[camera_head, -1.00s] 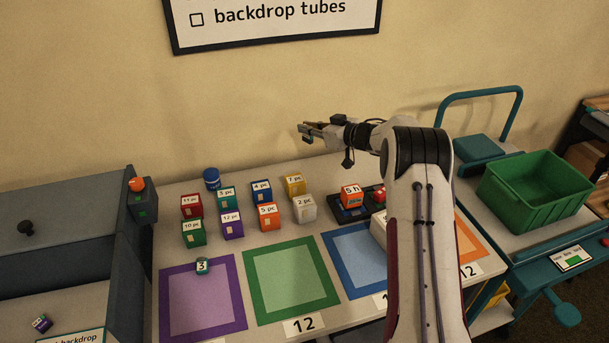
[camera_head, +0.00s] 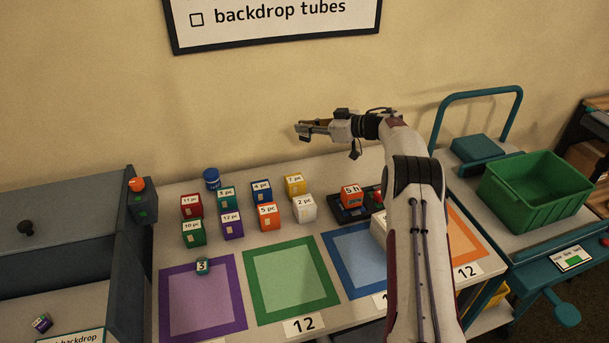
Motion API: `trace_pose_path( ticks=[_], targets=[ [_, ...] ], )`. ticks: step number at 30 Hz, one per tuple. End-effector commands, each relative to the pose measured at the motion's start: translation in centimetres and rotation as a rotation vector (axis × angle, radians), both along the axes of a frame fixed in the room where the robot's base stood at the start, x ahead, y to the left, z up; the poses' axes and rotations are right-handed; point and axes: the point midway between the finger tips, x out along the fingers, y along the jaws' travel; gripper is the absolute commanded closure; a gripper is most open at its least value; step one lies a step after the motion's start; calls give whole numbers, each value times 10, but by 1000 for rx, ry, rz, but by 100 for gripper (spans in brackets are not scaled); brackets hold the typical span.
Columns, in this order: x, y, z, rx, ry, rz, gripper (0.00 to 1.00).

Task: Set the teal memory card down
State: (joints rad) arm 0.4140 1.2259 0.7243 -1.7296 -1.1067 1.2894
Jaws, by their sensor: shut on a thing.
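My gripper (camera_head: 304,131) is high above the back of the table, in front of the wall, with its fingers pointing left. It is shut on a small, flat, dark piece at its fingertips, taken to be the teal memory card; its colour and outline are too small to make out. Nothing touches it from below. Below stand several labelled boxes, among them a teal "3 pc" box (camera_head: 226,198).
A green-bordered mat (camera_head: 258,311), a blue-bordered mat (camera_head: 338,247) and an orange-bordered one (camera_head: 481,240) lie along the front. A red "5 h" block (camera_head: 351,195) stands on a black base. A green bin (camera_head: 533,190) stands on the cart at right.

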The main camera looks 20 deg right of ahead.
Motion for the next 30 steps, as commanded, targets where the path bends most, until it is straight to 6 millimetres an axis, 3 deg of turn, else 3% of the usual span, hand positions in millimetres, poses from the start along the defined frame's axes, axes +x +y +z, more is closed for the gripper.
trace_pose_path(
  ticks=[30],
  targets=[
    [-8,5,-2,0,-2,13,100]
  ],
)
